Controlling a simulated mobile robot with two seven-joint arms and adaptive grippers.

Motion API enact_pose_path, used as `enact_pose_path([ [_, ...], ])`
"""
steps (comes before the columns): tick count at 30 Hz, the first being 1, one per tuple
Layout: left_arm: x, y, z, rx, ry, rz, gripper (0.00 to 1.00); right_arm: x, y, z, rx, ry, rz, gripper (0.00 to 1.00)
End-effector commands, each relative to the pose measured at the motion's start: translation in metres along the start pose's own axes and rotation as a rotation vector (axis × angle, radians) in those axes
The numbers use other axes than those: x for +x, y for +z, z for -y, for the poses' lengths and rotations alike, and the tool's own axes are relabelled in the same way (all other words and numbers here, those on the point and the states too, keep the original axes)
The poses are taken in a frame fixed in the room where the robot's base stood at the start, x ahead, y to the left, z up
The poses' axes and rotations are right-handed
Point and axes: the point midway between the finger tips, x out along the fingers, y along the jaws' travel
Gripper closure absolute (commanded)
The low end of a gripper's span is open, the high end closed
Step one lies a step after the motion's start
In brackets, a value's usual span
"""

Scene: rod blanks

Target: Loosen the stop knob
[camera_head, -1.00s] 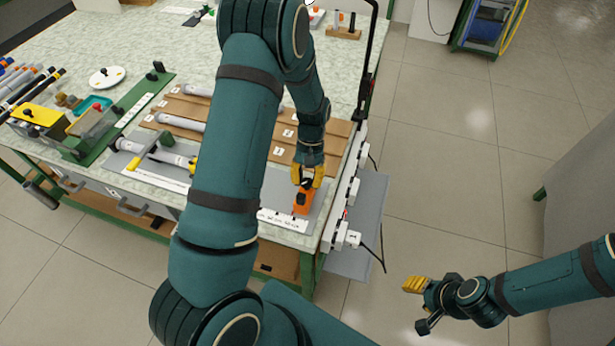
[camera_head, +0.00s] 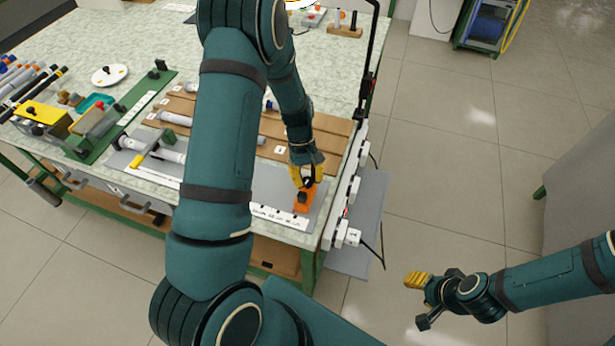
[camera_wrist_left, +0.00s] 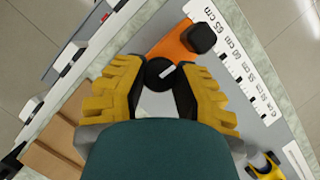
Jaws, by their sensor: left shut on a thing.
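The orange stop (camera_head: 305,199) sits at the right end of the measuring board. In the left wrist view the orange stop (camera_wrist_left: 172,44) carries a black block and a round black stop knob (camera_wrist_left: 160,70) with a white mark on top. My left gripper (camera_head: 304,180) comes down on it from above. Its yellow-backed fingers (camera_wrist_left: 163,92) are closed on both sides of the knob. In the head view the fingers mostly hide the knob. My right gripper (camera_head: 418,280) hangs over the floor, away from the table; its finger gap does not show.
A white scale (camera_head: 279,215) runs along the board's front edge, with a yellow-marked part (camera_wrist_left: 265,168) lower down in the wrist view. A wooden rack (camera_head: 275,150) with grey rods lies behind. White sockets (camera_head: 349,200) line the table's right edge. My left arm covers the middle.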

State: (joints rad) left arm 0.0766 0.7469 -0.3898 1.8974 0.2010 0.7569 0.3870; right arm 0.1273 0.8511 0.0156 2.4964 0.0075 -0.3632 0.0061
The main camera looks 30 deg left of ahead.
Motion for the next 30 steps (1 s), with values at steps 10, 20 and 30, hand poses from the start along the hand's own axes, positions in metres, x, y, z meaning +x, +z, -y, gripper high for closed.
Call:
enact_pose_path([
  [10,0.004,0.002,0.003,-0.004,-0.006,0.008,1.0,0.0,0.0,0.0,0.0,0.0,0.0,0.53],
  [20,0.002,0.001,0.001,-0.002,-0.003,0.004,0.34,0.0,0.0,0.0,0.0,0.0,0.0,0.53],
  [30,-0.022,0.0,0.0,0.0,0.001,-0.001,0.34,0.0,0.0,0.0,0.0,0.0,0.0,0.53],
])
